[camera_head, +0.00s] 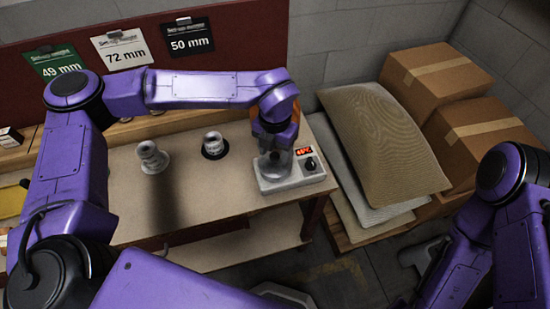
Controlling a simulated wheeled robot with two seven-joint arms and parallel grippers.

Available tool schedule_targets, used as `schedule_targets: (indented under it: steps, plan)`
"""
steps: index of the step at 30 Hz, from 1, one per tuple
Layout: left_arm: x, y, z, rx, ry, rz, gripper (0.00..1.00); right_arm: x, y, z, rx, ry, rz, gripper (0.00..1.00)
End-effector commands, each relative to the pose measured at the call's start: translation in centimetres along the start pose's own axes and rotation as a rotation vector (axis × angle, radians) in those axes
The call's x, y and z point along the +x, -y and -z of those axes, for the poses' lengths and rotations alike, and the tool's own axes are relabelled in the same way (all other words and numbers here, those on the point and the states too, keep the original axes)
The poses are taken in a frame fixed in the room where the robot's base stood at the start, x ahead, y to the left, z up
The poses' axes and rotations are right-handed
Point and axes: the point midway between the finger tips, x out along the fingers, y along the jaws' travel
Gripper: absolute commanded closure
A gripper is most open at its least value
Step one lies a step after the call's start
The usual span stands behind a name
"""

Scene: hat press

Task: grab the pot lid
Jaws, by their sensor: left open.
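My left gripper (275,158) points down over a small pale heater unit (306,173) with a red lit display and a dark knob. The heater stands at the right end of the workbench. The gripper is open, and its fingers cover most of what stands on the heater, so I cannot make out the pot or its lid clearly. Whether the fingers touch anything there I cannot tell. An orange-brown patch (258,129) shows just behind the gripper. My right arm comes in at the right edge, and its gripper is not in view.
On the bench (215,195) stand a pale stepped piece (152,158) and a similar piece on a dark base (214,146). The bench front is clear. Stacked sacks (385,140) and cardboard boxes (437,80) lie to the right. Size signs (122,50) hang behind.

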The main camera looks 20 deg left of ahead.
Motion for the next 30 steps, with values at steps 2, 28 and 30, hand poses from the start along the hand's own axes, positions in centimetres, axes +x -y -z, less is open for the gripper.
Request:
schedule_targets:
  steps: [2,28,30]
  plan:
    - [0.3,0.0,0.0,0.000,0.001,0.001,0.42,-0.1,0.0,0.0,0.000,0.000,0.000,0.57]
    - [-2.6,-0.1,-0.1,-0.003,0.007,-0.001,1.00,0.6,0.1,-0.2,0.000,0.000,0.000,0.57]
    - [-4.0,0.9,0.8,0.001,0.007,-0.001,1.00,1.2,0.1,-0.5,0.000,0.000,0.000,0.57]
